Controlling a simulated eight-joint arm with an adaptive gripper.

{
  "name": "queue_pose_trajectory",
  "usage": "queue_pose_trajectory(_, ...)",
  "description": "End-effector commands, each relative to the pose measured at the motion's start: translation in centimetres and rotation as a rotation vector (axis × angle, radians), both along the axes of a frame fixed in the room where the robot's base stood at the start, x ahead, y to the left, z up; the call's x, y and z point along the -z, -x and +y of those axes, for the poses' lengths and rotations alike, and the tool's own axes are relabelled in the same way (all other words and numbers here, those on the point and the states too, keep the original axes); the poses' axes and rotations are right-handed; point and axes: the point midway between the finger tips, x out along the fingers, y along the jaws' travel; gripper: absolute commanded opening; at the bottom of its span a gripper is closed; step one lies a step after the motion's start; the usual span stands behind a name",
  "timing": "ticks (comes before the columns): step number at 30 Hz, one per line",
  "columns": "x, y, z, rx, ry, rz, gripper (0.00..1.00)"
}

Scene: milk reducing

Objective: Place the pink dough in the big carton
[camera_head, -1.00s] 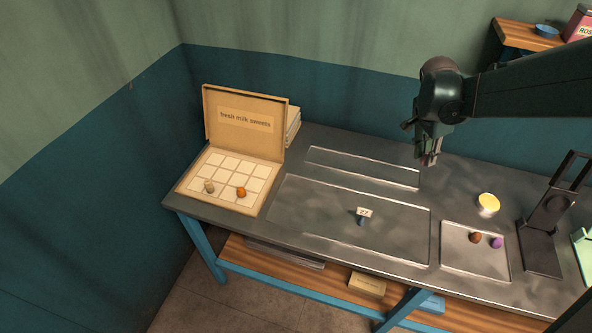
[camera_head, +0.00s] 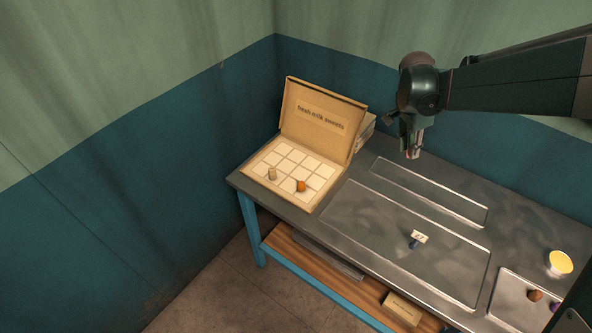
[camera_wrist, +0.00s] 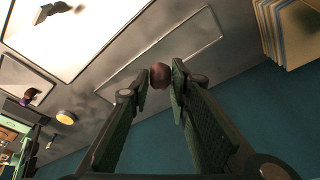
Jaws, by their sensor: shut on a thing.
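My gripper (camera_head: 413,153) hangs above the back part of the table in the head view, to the right of the open carton. In the wrist view its two fingers (camera_wrist: 160,78) are shut on a small round dough ball (camera_wrist: 160,72), which looks dull pink-brown in shadow. The big carton (camera_head: 322,122) stands open at the table's left end, its lid upright and marked "fresh milk sweets". Its base has a grid of pale compartments. A beige piece (camera_head: 272,174) and an orange piece (camera_head: 301,186) sit in separate front compartments; the others look empty.
A small number sign (camera_head: 419,237) stands on the large shallow tray (camera_head: 365,245). A yellow-topped cup (camera_head: 560,262) and a small tray (camera_head: 508,297) with brown and purple balls are at the right. Stacked cartons (camera_head: 366,128) stand behind the lid.

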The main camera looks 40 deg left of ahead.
Motion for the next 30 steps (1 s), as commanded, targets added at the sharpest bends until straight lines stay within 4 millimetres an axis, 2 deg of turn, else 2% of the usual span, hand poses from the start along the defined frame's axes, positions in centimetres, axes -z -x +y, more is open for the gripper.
queue_pose_trajectory(1, 0.0, 0.3, 1.8, -0.017, 0.000, 0.000, 0.12)
queue_pose_trajectory(11, 0.4, 2.5, 12.1, -0.112, 0.001, 0.000, 0.12)
queue_pose_trajectory(21, 1.0, 6.4, 22.5, -0.208, 0.001, -0.001, 0.12)
queue_pose_trajectory(27, 1.4, 9.0, 27.9, -0.258, 0.002, -0.001, 0.12)
queue_pose_trajectory(30, 1.5, 10.2, 30.0, -0.278, 0.001, -0.002, 0.12)
